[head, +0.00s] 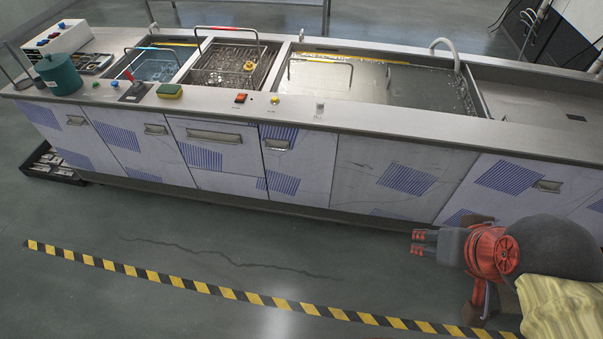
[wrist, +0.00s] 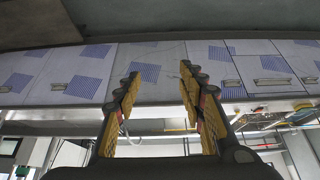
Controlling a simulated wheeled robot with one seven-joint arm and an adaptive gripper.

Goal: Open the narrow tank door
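The tank cabinet front has several pale doors with blue striped patches. The narrow door (head: 297,172), with a short handle (head: 277,144) at its top left, looks shut. It stands between a door with a wide handle (head: 213,136) and a plain panel without a handle (head: 385,185). My gripper (head: 416,242) is at the lower right, in front of the cabinet and well apart from the narrow door, its fingers pointing left. In the wrist view my gripper (wrist: 158,82) is open and empty, with cabinet doors beyond it, seen upside down.
The steel counter (head: 330,118) holds basins, wire baskets, a green pot (head: 59,75) and a sponge (head: 170,91). A black tray (head: 50,166) lies on the floor at the left. A striped floor line (head: 230,293) runs before the cabinet; the floor between is clear.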

